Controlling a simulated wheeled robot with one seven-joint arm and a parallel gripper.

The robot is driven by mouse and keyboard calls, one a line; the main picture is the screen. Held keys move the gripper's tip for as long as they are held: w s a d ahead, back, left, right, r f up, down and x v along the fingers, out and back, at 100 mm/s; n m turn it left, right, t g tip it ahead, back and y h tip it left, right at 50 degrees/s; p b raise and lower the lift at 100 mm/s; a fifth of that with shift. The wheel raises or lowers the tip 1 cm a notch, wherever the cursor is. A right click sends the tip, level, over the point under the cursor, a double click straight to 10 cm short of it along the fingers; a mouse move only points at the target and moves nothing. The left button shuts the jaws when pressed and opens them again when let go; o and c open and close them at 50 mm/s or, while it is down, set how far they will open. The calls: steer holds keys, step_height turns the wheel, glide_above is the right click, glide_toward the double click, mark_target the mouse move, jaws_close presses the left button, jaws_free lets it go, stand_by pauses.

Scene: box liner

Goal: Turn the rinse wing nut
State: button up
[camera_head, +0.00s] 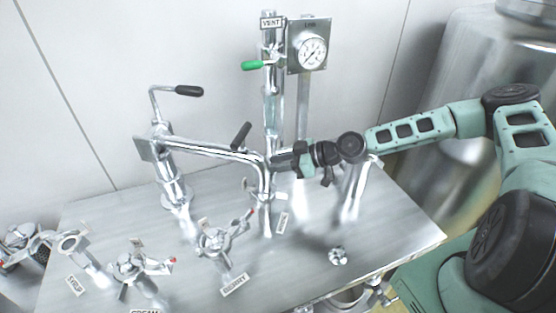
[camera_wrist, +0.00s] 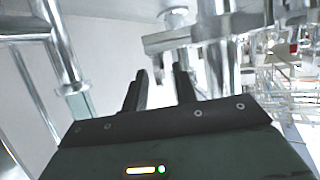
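My gripper (camera_head: 278,160) is in front of the vertical pipe, beside the bent chrome spout (camera_head: 262,178). In the wrist view its two dark fingers (camera_wrist: 160,88) stand apart with nothing between them. A small shiny lobed metal piece (camera_head: 338,256) on the steel table, well below and right of the gripper, looks like a wing nut. I read no rinse label on it. A small tag (camera_head: 283,222) near the spout's foot is too small to read. Which part is the rinse wing nut, I cannot tell.
Valve fittings labelled berry (camera_head: 218,241), cream (camera_head: 135,265) and syrup (camera_head: 72,244) stand along the table's (camera_head: 310,230) front left. A vent pipe has a green lever (camera_head: 253,65) and gauge (camera_head: 311,51). A black-handled lever (camera_head: 188,91) rises behind left.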

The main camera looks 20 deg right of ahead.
jaws_close()
steer(key=shift+a+p, duration=0.1)
steer(key=shift+p, duration=0.2)
steer(key=shift+s+a+m+t+h+p, duration=0.1)
steer(key=shift+m+t+h+p, duration=0.05)
steer(key=shift+m+t+h, duration=0.8)
steer(key=shift+s+a+m+t+h+p, duration=0.15)
steer(key=shift+m+t+h, duration=0.55)
steer(key=shift+m, duration=0.35)
steer(key=shift+s+a+m+t+h+p, duration=0.1)
steer(key=shift+m+t+h+p, duration=0.05)
steer(key=shift+m+t+h, duration=0.75)
